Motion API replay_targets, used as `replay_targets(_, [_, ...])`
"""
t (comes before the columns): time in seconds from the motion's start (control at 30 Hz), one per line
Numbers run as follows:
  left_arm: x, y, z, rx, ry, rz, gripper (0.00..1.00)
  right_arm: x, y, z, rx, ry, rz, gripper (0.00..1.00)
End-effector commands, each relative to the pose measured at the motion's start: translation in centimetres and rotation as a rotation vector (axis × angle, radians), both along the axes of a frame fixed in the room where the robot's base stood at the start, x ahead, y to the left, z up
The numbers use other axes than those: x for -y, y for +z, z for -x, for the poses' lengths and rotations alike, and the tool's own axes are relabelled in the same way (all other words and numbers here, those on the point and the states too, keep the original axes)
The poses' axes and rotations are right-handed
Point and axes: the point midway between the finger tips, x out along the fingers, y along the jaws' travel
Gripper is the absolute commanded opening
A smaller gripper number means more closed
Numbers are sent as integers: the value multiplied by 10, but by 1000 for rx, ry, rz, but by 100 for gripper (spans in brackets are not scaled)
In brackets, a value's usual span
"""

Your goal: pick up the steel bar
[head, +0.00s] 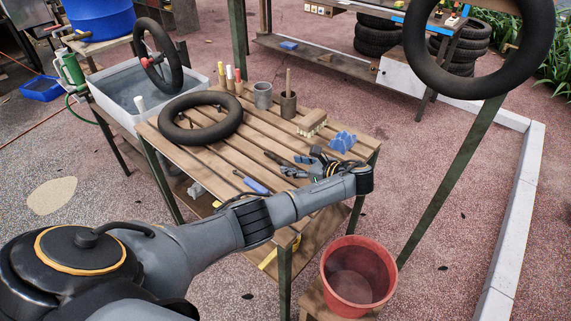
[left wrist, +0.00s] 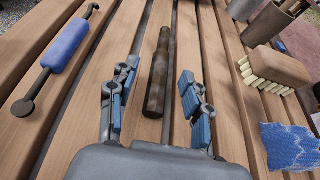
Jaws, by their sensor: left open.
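The steel bar (left wrist: 160,72) is a dark, brownish, stepped rod lying on the slatted wooden table. In the left wrist view its near end lies between the two fingers of my left gripper (left wrist: 157,85), and its far end reaches beyond them. The fingers are spread on either side with gaps, not touching the bar. In the head view my left gripper (head: 296,165) is low over the table's right part, and the dark bar (head: 272,158) shows just beyond it, small and partly hidden. My right gripper is not in view.
A blue-handled tool (left wrist: 68,45) lies left of the bar. A tyre (head: 201,118) and cups stand farther back.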

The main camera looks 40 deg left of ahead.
Motion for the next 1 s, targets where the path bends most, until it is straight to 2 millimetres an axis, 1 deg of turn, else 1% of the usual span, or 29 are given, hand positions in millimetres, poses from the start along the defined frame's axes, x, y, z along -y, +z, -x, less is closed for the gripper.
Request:
replay_targets(0.03, [-9, -1, -1, -1, 2, -1, 49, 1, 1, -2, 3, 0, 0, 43])
replay_targets(0.1, [-18, -6, -2, -1, 1, -2, 49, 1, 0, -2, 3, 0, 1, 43])
replay_targets(0.2, [-25, -9, -3, -1, 1, -1, 49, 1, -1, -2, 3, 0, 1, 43])
replay_targets(0.47, [-26, -10, -3, 0, -1, 0, 49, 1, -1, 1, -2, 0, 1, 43])
replay_targets(0.5, [-26, -10, -3, 0, -1, 0, 41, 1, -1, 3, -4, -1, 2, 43])
replay_targets(0.67, [-26, -10, -3, 0, -1, 0, 8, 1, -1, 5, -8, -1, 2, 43])
replay_targets(0.7, [-26, -10, -3, 0, -1, 0, 0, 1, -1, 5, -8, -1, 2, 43])
replay_targets(1.0, [-26, -9, -3, 0, -1, -1, 0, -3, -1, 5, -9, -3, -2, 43])
